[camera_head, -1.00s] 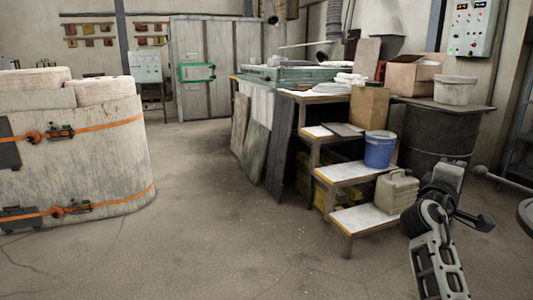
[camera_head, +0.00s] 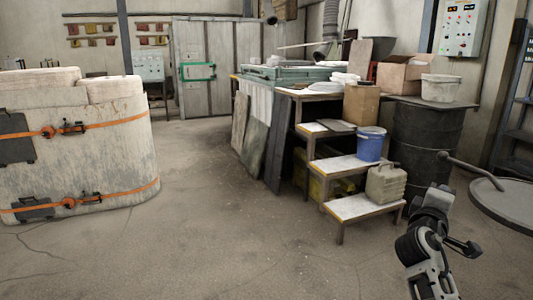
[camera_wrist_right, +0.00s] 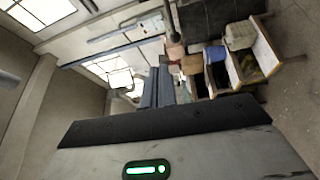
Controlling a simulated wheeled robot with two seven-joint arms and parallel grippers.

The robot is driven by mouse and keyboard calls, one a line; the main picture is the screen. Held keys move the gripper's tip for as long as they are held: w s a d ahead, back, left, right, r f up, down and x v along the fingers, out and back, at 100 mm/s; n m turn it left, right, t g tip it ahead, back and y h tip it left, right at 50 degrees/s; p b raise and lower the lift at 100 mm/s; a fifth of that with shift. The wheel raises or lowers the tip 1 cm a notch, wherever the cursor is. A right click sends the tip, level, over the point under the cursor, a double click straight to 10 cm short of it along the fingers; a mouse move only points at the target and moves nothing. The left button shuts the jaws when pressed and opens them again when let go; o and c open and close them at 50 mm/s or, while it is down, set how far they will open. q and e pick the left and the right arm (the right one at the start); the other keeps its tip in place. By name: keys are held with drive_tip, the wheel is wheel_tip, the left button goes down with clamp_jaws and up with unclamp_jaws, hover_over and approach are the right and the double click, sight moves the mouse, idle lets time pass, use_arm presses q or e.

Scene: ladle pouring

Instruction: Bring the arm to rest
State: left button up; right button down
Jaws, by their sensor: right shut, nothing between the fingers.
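My right arm (camera_head: 428,250) comes up from the bottom right of the head view, folded at a dark joint, over open floor in front of the steps. Its fingertips cannot be made out clearly there. In the right wrist view my right gripper (camera_wrist_right: 160,84) shows as two grey fingers together, with nothing held between them. They point towards the far wall and windows, clear of any surface. My left arm and gripper are not in view.
A stepped stand (camera_head: 352,207) holds a blue bucket (camera_head: 370,144) and a canister (camera_head: 386,183). A round dark disc with a bent rod (camera_head: 505,203) is close to my arm's right. A large strapped block (camera_head: 90,160) stands left. The middle floor is clear.

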drive_tip(key=s+a+f+y+p, duration=0.1)
drive_tip(key=s+a+f+y, duration=0.35)
drive_tip(key=a+f, duration=0.3)
drive_tip(key=s+a+f+y+p, duration=0.2)
drive_tip(key=s+a+f+y, duration=0.3)
drive_tip(key=f, duration=0.4)
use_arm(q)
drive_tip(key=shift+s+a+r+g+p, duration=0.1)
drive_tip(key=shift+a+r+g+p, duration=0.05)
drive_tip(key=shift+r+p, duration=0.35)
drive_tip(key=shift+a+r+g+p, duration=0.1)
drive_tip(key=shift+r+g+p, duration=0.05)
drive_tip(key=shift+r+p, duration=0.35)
use_arm(e)
drive_tip(key=s+a+f+m+g+y, duration=0.1)
drive_tip(key=s+a+f+m+y, duration=0.2)
drive_tip(key=s+a, duration=0.4)
drive_tip(key=s+a+f+m+g+y, duration=0.1)
drive_tip(key=s+a+f+m+y, duration=0.2)
drive_tip(key=s+a+y, duration=0.2)
drive_tip(key=s+a, duration=0.3)
drive_tip(key=s, duration=0.4)
drive_tip(key=shift+a+f+g, duration=0.15)
drive_tip(key=shift+a+g, duration=0.15)
drive_tip(key=shift+s+d, duration=0.1)
